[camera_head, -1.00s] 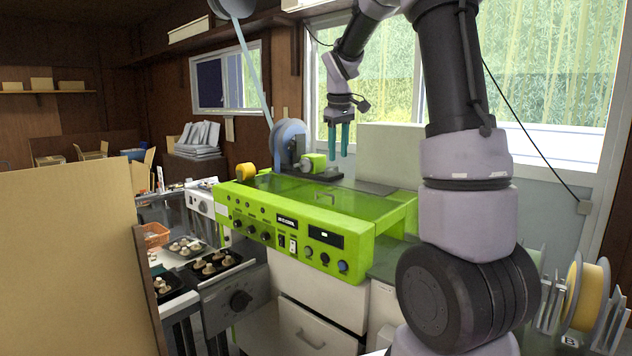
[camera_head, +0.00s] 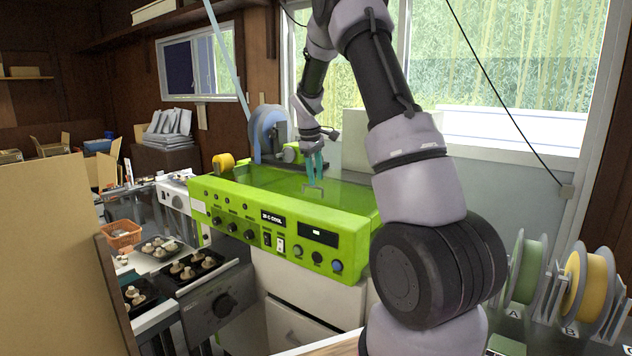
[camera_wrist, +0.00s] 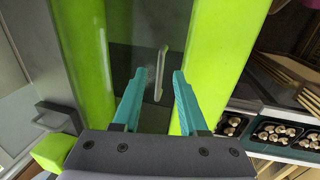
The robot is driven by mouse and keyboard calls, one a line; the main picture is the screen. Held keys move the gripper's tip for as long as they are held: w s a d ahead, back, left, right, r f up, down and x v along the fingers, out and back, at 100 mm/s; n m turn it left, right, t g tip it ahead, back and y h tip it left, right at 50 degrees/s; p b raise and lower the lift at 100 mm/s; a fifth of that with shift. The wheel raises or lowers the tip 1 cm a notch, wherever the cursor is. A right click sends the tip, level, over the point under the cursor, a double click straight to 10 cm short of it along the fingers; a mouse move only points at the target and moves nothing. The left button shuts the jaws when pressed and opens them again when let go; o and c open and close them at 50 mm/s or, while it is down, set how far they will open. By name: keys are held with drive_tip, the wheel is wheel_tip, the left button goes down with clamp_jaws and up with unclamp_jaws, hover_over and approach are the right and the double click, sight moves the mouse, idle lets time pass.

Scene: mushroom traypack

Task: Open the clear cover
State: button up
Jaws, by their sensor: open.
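The clear cover (camera_head: 277,188) lies flat and closed over the top of the green packing machine (camera_head: 252,220). A small metal handle (camera_head: 311,189) stands on the cover; in the wrist view the handle (camera_wrist: 160,74) shows ahead of and between the fingertips. My gripper (camera_head: 315,170) has teal fingers pointing down, just above the handle. In the wrist view my gripper (camera_wrist: 158,75) is open, with nothing between its fingers but the view of the handle and cover. Whether a finger touches the handle cannot be told.
A film roll (camera_head: 266,132) stands at the machine's back left. Black trays of mushrooms (camera_head: 193,265) sit on the conveyor at the left. A tan panel (camera_head: 50,255) stands in the left foreground. Yellow and green tape reels (camera_head: 588,284) stand at the right.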

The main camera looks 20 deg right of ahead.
drive_tip(key=shift+d+f, duration=0.2)
drive_tip(key=shift+f, duration=0.9)
clamp_jaws()
drive_tip(key=shift+w, duration=0.1)
idle(0.6)
